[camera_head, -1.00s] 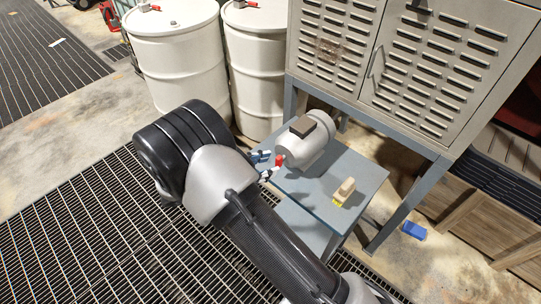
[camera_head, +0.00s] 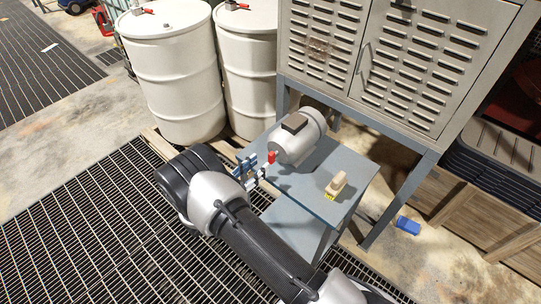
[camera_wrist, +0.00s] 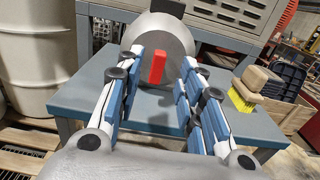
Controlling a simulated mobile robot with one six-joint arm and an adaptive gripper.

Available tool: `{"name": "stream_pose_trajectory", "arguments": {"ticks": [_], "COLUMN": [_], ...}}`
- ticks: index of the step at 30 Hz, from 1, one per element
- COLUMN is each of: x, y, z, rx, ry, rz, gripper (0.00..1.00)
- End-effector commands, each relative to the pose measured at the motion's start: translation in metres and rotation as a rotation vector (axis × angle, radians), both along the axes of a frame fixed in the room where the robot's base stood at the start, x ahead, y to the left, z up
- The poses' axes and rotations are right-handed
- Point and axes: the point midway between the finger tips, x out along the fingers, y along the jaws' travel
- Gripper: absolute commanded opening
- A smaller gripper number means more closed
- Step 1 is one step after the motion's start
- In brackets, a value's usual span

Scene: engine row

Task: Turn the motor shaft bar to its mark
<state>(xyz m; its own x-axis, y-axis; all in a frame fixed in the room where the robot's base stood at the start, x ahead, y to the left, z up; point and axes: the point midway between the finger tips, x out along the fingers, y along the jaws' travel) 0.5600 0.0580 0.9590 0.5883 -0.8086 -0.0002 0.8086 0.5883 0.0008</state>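The grey motor (camera_head: 298,137) lies on the blue-grey table (camera_head: 352,175). Its round end faces my gripper, and it also shows in the wrist view (camera_wrist: 178,32). The red shaft bar (camera_wrist: 157,67) stands close to upright on that face; it shows as a small red piece in the head view (camera_head: 271,157). My gripper (camera_wrist: 158,95) is open, with its blue-padded fingers to the left and right of the bar. The bar appears between the fingers and slightly beyond them, and neither finger touches it. I cannot make out a mark on the motor.
A wooden-handled brush (camera_head: 336,185) with yellow bristles lies on the table right of the motor. White drums (camera_head: 175,80) stand behind on the left. A louvred cabinet (camera_head: 400,70) on legs rises behind the table. Open grating lies at left.

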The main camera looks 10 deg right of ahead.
Motion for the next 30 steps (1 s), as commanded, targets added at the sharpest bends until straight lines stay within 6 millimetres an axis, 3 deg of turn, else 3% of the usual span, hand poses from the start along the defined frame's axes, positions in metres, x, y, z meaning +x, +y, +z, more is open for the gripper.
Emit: {"name": "stream_pose_trajectory", "arguments": {"ticks": [6, 12, 23, 30], "x": [0.025, 0.039, 0.043, 0.042], "y": [-0.037, -0.054, -0.059, -0.058], "z": [0.0, 0.0, 0.001, 0.0], "rx": [0.001, 0.001, 0.001, 0.001], "ry": [-0.002, -0.002, -0.001, -0.001], "rz": [-0.004, -0.002, 0.0, 0.0], "gripper": [0.35, 0.35, 0.35, 0.2]}}
